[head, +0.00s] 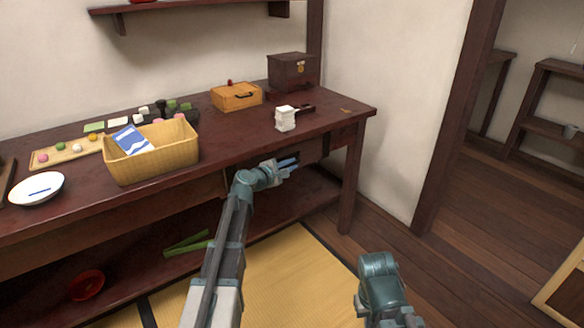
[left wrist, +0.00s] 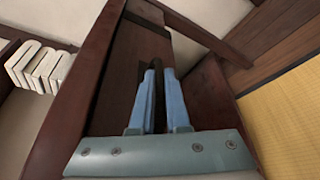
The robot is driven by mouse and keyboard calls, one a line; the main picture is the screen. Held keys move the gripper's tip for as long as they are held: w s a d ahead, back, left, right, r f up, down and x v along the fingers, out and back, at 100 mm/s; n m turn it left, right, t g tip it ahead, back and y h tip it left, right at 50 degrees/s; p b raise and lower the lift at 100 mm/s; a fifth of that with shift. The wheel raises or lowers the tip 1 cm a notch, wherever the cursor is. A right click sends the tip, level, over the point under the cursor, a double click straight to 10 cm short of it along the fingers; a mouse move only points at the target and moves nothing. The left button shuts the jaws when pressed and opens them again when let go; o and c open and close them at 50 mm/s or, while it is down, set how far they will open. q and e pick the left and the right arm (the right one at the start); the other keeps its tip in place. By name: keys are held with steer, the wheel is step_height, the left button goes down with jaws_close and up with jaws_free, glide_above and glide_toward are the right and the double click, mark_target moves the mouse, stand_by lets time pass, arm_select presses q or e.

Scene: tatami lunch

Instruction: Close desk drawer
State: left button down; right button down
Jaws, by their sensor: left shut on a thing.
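The dark red-brown desk (head: 215,115) stands along the wall, with a drawer front (left wrist: 135,62) in its apron below the right part of the top. My left gripper (head: 292,163) is at this front, under the tabletop edge. In the left wrist view its blue fingers (left wrist: 158,85) are close together around a narrow dark piece, which looks like the drawer handle. The fingers and shadow hide most of it. I cannot tell how far the drawer stands out. My right arm shows at the bottom of the head view, but its fingers do not.
On the desk are a yellow basket (head: 150,160), a white bowl (head: 37,189), a small orange box (head: 236,97), a dark box (head: 290,72) and a white stack (head: 285,119). A desk leg (head: 352,180) stands right of the gripper. A low shelf holds a red dish (head: 87,284).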

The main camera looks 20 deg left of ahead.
arm_select(q)
steer(key=c, duration=0.9)
jaws_free()
steer(key=shift+w+a, duration=0.15)
steer(key=shift+a, duration=0.1)
steer(key=p+v, duration=0.3)
steer(key=v, duration=1)
steer(key=shift+s+a+r, duration=0.1)
steer(key=shift+s, duration=0.25)
